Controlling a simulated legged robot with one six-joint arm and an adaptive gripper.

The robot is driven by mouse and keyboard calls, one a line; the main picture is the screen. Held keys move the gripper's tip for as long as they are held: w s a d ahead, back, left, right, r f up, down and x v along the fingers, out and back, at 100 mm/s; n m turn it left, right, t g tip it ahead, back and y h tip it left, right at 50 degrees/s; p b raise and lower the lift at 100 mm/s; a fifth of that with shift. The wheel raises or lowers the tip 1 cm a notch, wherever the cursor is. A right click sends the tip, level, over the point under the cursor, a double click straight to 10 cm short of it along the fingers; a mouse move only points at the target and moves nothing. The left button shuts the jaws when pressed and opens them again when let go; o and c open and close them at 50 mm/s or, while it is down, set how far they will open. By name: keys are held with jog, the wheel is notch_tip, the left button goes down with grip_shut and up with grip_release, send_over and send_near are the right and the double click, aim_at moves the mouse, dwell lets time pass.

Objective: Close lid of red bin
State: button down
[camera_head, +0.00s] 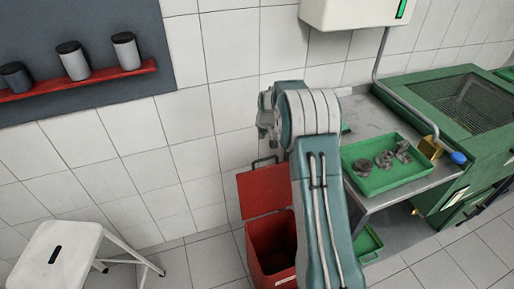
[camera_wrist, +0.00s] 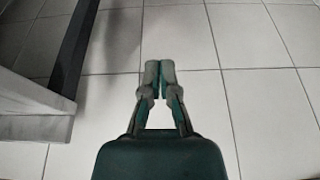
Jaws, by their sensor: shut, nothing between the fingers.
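The red bin (camera_head: 262,250) stands on the floor near the tiled wall, partly hidden behind my arm. Its red lid (camera_head: 264,191) is open and tilted up at the back, with a dark handle at its top edge. The dark inside of the bin shows below the lid. My gripper (camera_wrist: 160,66) is shut and empty in the wrist view, with its fingertips together over pale tiles. Neither bin nor lid shows in that view. In the head view my arm's end is above the lid and apart from it; the fingers cannot be made out there.
A white stool (camera_head: 55,255) stands at the lower left. A metal workbench (camera_head: 395,205) with a green tray (camera_head: 372,181) of grey parts is right of my arm, beside a green machine (camera_head: 465,100). A red shelf (camera_head: 85,80) with several canisters hangs at upper left.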

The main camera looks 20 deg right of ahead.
notch_tip(320, 180, down, 9)
jog(key=shift+s+f, duration=0.15)
jog(key=shift+s, duration=0.25)
dwell(0.5)
dwell(0.4)
